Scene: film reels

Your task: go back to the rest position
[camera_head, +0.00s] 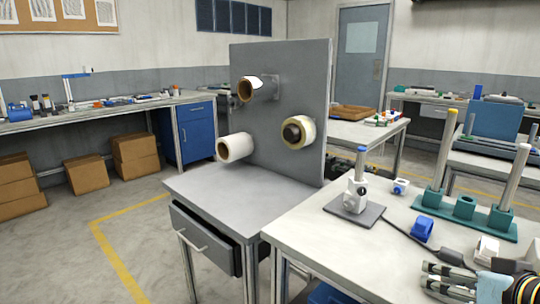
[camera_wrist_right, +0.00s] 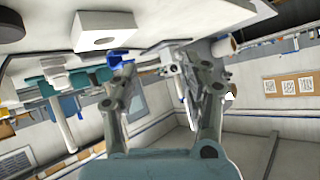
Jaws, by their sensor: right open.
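My right gripper (camera_head: 430,276) is at the lower right of the head view, above the front right of the workbench (camera_head: 345,258). It is open, and nothing shows between its fingers; it also shows in the right wrist view (camera_wrist_right: 165,78). A grey upright panel (camera_head: 285,70) on a grey stand carries several pegs with rolls. A cream reel (camera_head: 307,125) is on the right peg, a white roll (camera_head: 235,147) at lower left and another roll (camera_head: 250,88) at the top. The gripper is well apart from all of them. My left gripper is not in view.
A teal base with upright posts (camera_head: 463,208), a blue block (camera_head: 422,228), a white block (camera_head: 487,248) and a small device on a dark plate (camera_head: 355,195) stand on the workbench. A dark cable crosses it near my right gripper. The bench's front left is clear.

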